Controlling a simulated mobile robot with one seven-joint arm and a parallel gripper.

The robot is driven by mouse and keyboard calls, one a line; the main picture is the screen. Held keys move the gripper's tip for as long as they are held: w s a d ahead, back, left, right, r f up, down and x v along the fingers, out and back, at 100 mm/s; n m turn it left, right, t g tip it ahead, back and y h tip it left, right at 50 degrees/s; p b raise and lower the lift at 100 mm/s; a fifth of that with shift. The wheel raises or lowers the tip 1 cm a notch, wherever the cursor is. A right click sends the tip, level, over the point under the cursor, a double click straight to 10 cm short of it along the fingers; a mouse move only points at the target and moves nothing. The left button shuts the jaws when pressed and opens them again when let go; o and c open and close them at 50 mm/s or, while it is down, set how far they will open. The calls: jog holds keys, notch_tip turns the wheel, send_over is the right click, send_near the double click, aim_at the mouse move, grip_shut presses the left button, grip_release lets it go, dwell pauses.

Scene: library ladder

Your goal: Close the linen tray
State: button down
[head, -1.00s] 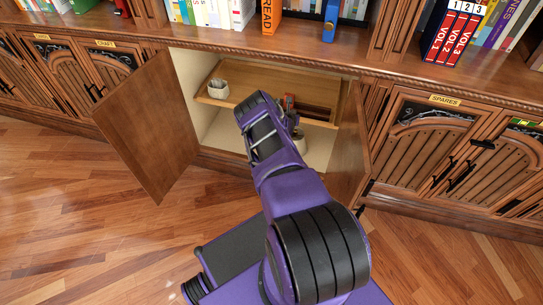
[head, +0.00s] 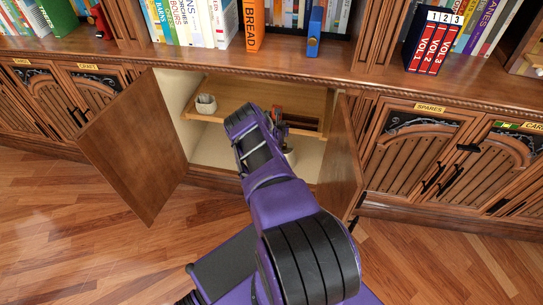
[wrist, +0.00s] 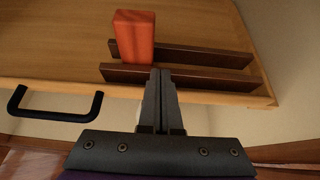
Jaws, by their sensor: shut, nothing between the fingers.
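The linen tray (head: 200,115) is a pale wooden board inside the open cabinet, apparently pulled partly out between the two doors. In the wrist view, the tray board (wrist: 60,50) fills the upper part, with a black bar handle (wrist: 55,116) on its front edge at left. My gripper (wrist: 161,74) is shut and empty, with its fingertips at the tray's front edge, right of the handle. Whether they touch it I cannot tell. A red-orange block (wrist: 133,37) stands on the tray by two dark rails (wrist: 175,77). My arm hides much of the tray in the head view.
The left cabinet door (head: 133,150) and right door (head: 340,165) stand open on both sides of my arm. The shelf above holds books (head: 190,22). Floor (head: 110,250) is clear at left.

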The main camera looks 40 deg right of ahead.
jog(key=p+v, duration=0.5)
jog(key=v, duration=1.2)
jog(key=shift+a+f, duration=0.2)
